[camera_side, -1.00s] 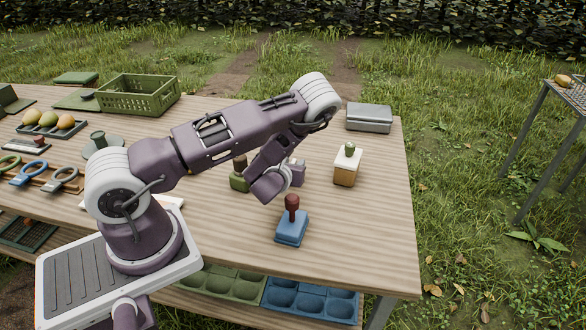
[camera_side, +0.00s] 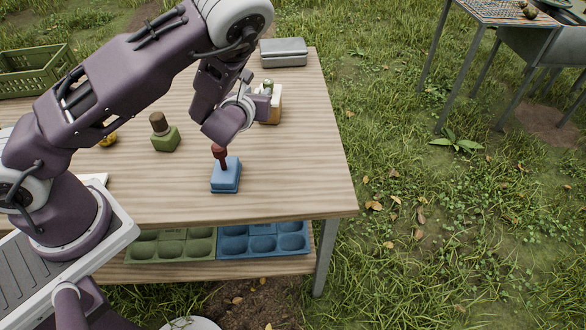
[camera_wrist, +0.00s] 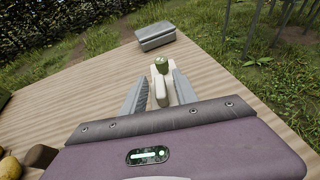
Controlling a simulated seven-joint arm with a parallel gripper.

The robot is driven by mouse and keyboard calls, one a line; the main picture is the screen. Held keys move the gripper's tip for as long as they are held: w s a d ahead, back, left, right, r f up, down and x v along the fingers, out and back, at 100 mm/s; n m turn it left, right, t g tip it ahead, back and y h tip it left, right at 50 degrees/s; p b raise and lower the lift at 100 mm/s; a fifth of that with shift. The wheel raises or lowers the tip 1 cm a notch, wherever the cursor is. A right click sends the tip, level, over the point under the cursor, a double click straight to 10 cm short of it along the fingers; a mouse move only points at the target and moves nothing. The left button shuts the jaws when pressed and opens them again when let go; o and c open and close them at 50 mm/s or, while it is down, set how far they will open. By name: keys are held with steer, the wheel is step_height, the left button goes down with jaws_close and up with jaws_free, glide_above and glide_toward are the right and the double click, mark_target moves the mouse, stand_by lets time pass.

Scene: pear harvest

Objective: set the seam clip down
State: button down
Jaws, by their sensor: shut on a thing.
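My gripper (camera_side: 263,102) is at the block with the pale top (camera_side: 275,106) and partly covers it in the side view. In the wrist view its two grey fingers (camera_wrist: 160,98) stand on either side of a small cream piece, which I take to be the seam clip (camera_wrist: 160,92). The gripper is shut on this piece. Just beyond it are the pale block and a green knob (camera_wrist: 162,66) on the block. I cannot tell whether the clip touches the block. In the side view the clip is not distinct from the gripper.
A blue stamp-like tool (camera_side: 226,176) with a dark red handle stands in front of my gripper. A green one (camera_side: 165,137) with a brown handle stands to the left. A grey case (camera_side: 283,52) lies behind. The table's right part (camera_side: 310,150) is clear.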

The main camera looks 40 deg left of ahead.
steer(key=s+d+m+h, duration=0.2)
steer(key=d, duration=1.3)
steer(key=shift+t, duration=0.4)
steer(key=f, duration=1)
steer(key=shift+s+f, duration=0.15)
steer(key=shift+s, duration=0.05)
steer(key=shift+f, duration=0.2)
steer(key=c, duration=0.9)
jaws_free()
steer(key=shift+c, duration=0.2)
steer(key=shift+r, duration=0.1)
